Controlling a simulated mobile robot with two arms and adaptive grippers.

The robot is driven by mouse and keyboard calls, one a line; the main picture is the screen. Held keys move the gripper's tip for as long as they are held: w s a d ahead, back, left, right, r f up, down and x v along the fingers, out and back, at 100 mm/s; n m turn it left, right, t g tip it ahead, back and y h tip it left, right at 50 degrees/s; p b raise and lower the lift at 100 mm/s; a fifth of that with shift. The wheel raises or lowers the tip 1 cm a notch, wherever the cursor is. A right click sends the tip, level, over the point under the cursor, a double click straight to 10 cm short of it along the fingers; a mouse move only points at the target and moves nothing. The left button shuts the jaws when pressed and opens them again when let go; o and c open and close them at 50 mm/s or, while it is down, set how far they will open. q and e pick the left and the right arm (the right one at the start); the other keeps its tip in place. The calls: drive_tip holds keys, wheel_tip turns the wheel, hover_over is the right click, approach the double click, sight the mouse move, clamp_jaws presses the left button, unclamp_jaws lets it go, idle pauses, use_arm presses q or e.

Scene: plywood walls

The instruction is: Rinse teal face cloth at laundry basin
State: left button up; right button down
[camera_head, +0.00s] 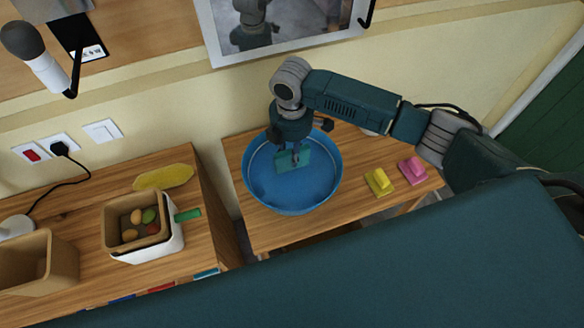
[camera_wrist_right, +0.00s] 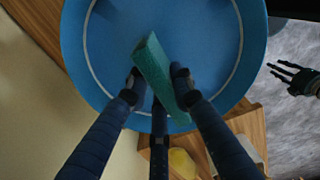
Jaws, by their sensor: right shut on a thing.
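The teal face cloth (camera_head: 301,160) is inside the blue basin (camera_head: 262,190), which stands on a small wooden table. My right gripper (camera_head: 294,156) reaches down into the basin and is shut on the cloth. In the right wrist view, the cloth (camera_wrist_right: 158,72) sits between the fingers of the right gripper (camera_wrist_right: 157,84), above the basin floor (camera_wrist_right: 112,40). I cannot tell whether the basin holds water. My left gripper does not show in the head view. A dark hand-like gripper at the right edge of the right wrist view (camera_wrist_right: 295,78) may be my left one.
A yellow block (camera_head: 379,182) and a pink block (camera_head: 412,170) lie right of the basin. The left counter holds a yellow cloth-like oval (camera_head: 164,177), a bin with coloured round items (camera_head: 143,247) and an empty wooden box (camera_head: 38,262). A framed mirror (camera_head: 275,55) hangs above.

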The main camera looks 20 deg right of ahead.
drive_tip(key=shift+r, duration=3.1)
drive_tip(key=shift+r, duration=2)
